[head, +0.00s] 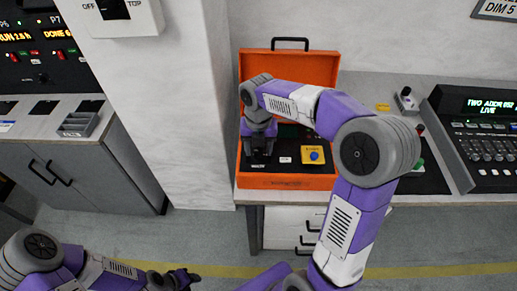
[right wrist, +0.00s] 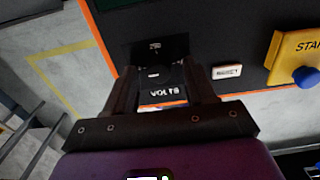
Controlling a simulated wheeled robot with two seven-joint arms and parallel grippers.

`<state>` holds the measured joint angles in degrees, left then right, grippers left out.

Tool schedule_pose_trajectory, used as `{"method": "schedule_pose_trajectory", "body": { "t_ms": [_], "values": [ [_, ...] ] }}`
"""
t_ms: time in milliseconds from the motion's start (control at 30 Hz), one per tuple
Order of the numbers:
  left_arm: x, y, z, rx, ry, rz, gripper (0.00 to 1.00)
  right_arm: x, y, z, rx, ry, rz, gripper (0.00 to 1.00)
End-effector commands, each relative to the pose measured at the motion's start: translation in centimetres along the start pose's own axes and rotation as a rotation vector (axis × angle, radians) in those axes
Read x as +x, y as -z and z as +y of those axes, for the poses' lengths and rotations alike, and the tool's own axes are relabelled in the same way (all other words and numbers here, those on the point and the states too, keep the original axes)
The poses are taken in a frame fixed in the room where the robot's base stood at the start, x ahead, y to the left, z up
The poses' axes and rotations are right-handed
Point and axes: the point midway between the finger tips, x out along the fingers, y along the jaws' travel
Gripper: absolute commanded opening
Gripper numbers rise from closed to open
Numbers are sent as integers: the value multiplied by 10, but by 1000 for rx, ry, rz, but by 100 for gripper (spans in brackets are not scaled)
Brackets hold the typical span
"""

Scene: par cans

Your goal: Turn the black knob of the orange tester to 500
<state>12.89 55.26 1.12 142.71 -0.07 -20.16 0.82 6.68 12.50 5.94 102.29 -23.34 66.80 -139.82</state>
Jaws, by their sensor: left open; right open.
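The orange tester (head: 285,182) is an open orange case on the bench, its lid raised at the back and its panel black. In the right wrist view, a black plate on the panel (right wrist: 223,50) carries small white numbers and a VOLTS label (right wrist: 163,93). My right gripper (right wrist: 158,76) is open over this plate, one finger on each side of its middle. The black knob does not stand out from the dark plate, and I cannot tell if the fingers touch it. The right gripper (head: 260,160) covers this area in the head view. My left gripper (head: 188,278) is open, low over the floor.
A yellow start box (head: 314,155) with a blue button sits right of the plate, beside a small white reset label (right wrist: 227,72). A lighting console (head: 485,140) stands further right. A white pillar (head: 170,100) stands left of the bench.

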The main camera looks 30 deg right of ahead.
Motion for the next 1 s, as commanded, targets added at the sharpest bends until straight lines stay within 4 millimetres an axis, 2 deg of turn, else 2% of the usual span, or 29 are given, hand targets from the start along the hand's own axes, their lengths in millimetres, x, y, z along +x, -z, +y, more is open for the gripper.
{"method": "schedule_pose_trajectory", "body": {
  "t_ms": [200, 233, 567, 1000],
  "values": [
    [0, 0, 0, 0, 0, 0, 43, 0, 0, 0, 1, 0, 0, 55],
    [0, 0, 0, 0, 0, 0, 43, 0, 0, 0, 1, 0, 0, 52],
    [0, 0, 0, 0, 0, 0, 43, 0, 0, 0, 1, 0, 0, 1],
    [-11, 0, 4, 0, 0, 0, 43, -2, 0, 0, 95, 0, 1, 0]
  ]
}}
